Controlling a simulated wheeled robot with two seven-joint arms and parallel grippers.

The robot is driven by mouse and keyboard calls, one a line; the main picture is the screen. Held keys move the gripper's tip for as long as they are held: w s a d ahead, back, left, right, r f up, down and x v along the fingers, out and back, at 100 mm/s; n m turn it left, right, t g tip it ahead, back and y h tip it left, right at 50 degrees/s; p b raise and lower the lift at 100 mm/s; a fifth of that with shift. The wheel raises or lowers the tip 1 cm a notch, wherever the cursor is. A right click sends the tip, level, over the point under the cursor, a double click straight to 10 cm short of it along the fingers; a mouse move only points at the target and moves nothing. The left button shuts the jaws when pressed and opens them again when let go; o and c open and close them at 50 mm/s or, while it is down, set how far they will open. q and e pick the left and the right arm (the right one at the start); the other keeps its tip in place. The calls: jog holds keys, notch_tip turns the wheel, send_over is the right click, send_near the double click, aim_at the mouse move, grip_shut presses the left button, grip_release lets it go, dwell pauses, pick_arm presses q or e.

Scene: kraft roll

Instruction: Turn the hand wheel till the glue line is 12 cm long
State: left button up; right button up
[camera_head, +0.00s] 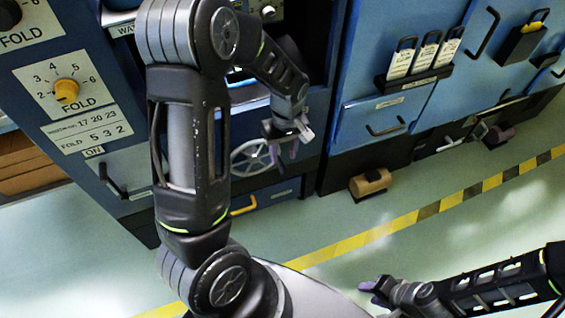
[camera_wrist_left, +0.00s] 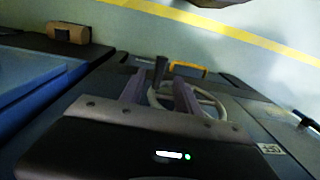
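The pale spoked hand wheel (camera_head: 252,158) is on the front of the blue machine, partly behind my left gripper. My left gripper (camera_head: 290,146) is just right of the wheel in the head view. In the left wrist view the two purple fingers of this gripper (camera_wrist_left: 158,94) stand apart, with the wheel rim (camera_wrist_left: 215,103) beyond them. A dark upright peg (camera_wrist_left: 160,70) shows between the fingertips; I cannot tell whether they touch it. My right gripper (camera_head: 369,286) is low, over the floor, away from the machine; its finger gap is unclear. I cannot make out a glue line.
A yellow handle (camera_head: 243,206) is below the wheel, also seen in the left wrist view (camera_wrist_left: 188,69). A FOLD panel with a yellow knob (camera_head: 66,90) is at left. A brown roll (camera_head: 370,182) sticks out low at right. The striped floor (camera_head: 400,222) is clear.

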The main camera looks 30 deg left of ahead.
aim_at(282, 166)
pick_arm(q)
notch_tip(282, 166, down, 5)
jog(key=shift+s+a+f+b, duration=0.1)
jog(key=shift+b, duration=0.25)
grip_shut()
dwell(1.3)
